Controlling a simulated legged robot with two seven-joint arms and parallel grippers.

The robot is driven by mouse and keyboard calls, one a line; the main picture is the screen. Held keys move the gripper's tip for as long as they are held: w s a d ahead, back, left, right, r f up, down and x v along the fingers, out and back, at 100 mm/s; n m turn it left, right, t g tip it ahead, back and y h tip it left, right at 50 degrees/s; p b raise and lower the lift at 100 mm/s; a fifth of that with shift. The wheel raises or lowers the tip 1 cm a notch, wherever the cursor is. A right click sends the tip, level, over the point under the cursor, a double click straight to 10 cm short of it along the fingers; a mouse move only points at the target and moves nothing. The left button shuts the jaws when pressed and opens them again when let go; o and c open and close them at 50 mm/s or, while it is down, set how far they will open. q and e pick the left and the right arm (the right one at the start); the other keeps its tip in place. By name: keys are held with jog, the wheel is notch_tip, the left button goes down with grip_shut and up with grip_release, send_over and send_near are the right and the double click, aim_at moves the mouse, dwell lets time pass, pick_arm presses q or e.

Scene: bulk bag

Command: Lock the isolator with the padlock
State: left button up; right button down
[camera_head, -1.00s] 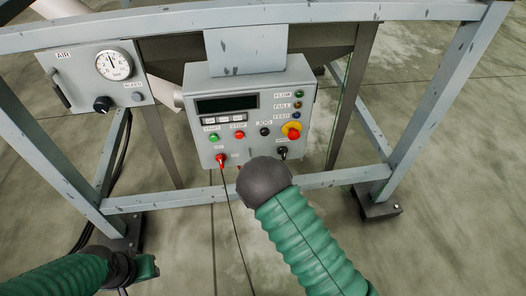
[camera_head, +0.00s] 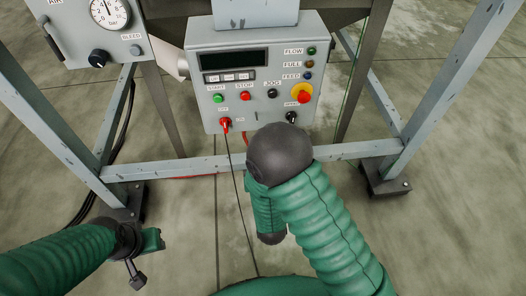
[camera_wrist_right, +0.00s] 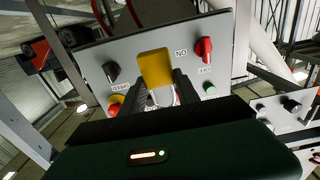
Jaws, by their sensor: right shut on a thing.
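The isolator's red handle (camera_head: 225,124) is at the lower left of the grey control box (camera_head: 212,105) in the head view. The right wrist view shows the box upside down, with the red handle (camera_wrist_right: 204,48) right of the fingers. My right gripper (camera_wrist_right: 168,88) is shut on the yellow padlock (camera_wrist_right: 155,66), which is apart from the red handle in the picture. A silvery part shows between the fingers; the shackle is not clear. In the head view my right arm hides this gripper and the padlock. My left gripper (camera_head: 143,258) is low at the left, its jaws unclear.
A black selector (camera_head: 291,117) and a red-on-yellow stop button (camera_head: 302,95) are at the box's right. A thin dark cord (camera_head: 239,200) hangs below the red handle. An air panel (camera_head: 75,45) and frame posts surround the box. Open floor lies below.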

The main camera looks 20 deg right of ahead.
jog(key=w+d+f+b, duration=0.1)
jog(key=w, duration=0.8)
jog(key=shift+w+d+f+b, duration=0.2)
jog(key=shift+d+f+b, duration=0.15)
jog(key=shift+d+f, duration=0.05)
dwell(0.7)
jog(key=c, duration=0.8)
grip_release()
jog(key=shift+s, duration=0.1)
